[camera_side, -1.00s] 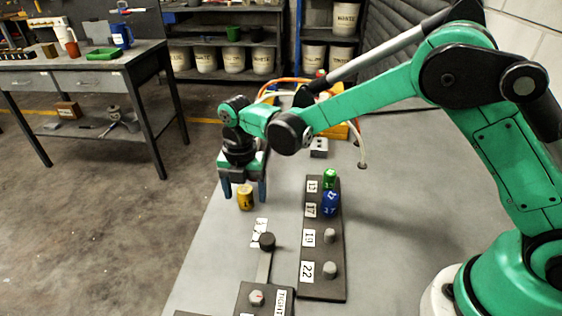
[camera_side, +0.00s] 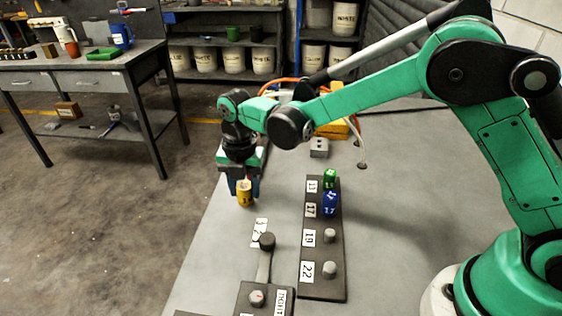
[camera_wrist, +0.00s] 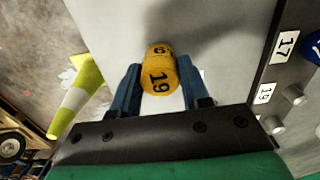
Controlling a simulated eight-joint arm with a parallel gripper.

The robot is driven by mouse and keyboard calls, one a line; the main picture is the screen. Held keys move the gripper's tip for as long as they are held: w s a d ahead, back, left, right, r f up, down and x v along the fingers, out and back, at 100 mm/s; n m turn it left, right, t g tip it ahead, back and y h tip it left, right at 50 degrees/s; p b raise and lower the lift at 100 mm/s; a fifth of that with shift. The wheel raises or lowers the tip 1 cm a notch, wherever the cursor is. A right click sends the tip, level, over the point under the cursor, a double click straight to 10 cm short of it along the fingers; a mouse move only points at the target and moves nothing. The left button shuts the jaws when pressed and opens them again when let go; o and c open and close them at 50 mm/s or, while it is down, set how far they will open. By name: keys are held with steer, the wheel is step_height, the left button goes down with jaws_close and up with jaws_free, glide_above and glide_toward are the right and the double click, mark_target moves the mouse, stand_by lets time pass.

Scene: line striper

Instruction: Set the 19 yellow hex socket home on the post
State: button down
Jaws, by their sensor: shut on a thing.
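The yellow socket (camera_side: 245,196), marked 19, is upright at the left edge of the grey table. It also shows in the wrist view (camera_wrist: 159,72). My gripper (camera_side: 244,186) is above it with its two blue fingers shut on its sides; the wrist view shows a finger on each side (camera_wrist: 160,88). I cannot tell if the socket is clear of the table. The bare grey post labelled 19 (camera_side: 330,235) stands on the dark rack (camera_side: 321,285), right of and nearer the camera than my gripper.
The rack also holds a green socket (camera_side: 330,177), a blue socket (camera_side: 330,204) marked 17 and a bare post (camera_side: 330,270) at label 22. A dark-knobbed lever (camera_side: 266,241) stands left of the rack. A grey block (camera_side: 319,148) lies behind.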

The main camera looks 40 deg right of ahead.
steer(key=shift+r, duration=0.25)
steer(key=shift+r, duration=1.75)
steer(key=shift+r, duration=0.1)
steer(key=shift+s+d+r, duration=0.15)
steer(key=shift+s+r, duration=0.1)
steer(key=shift+s, duration=0.05)
steer(key=s+d+r, duration=0.3)
steer(key=s+r, duration=0.1)
steer(key=s, duration=0.3)
glide_toward(330, 231)
steer(key=shift+f, duration=2.3)
steer(key=shift+f, duration=1.7)
